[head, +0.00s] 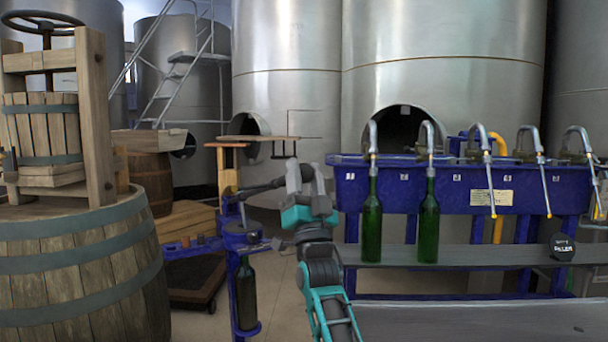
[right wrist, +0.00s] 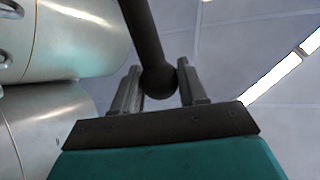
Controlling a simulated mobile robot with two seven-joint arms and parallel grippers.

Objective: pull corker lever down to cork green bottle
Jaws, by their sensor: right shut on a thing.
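The corker (head: 243,238) is a blue stand left of centre in the head view. A dark green bottle (head: 246,295) stands upright in it, under the corker's head. The corker lever (head: 258,188) is a dark rod running right and slightly up from the top of the corker. My right gripper (head: 287,181) is at the lever's outer end. In the right wrist view my right gripper (right wrist: 160,86) has its fingers on both sides of the lever's ball knob (right wrist: 158,82), shut on it. My left gripper is not in view.
Small corks (head: 193,241) sit on a blue shelf left of the corker. A blue filler (head: 445,190) with several spouts stands at right, two green bottles (head: 429,222) under it. A large barrel (head: 80,270) stands at left. Steel tanks fill the back.

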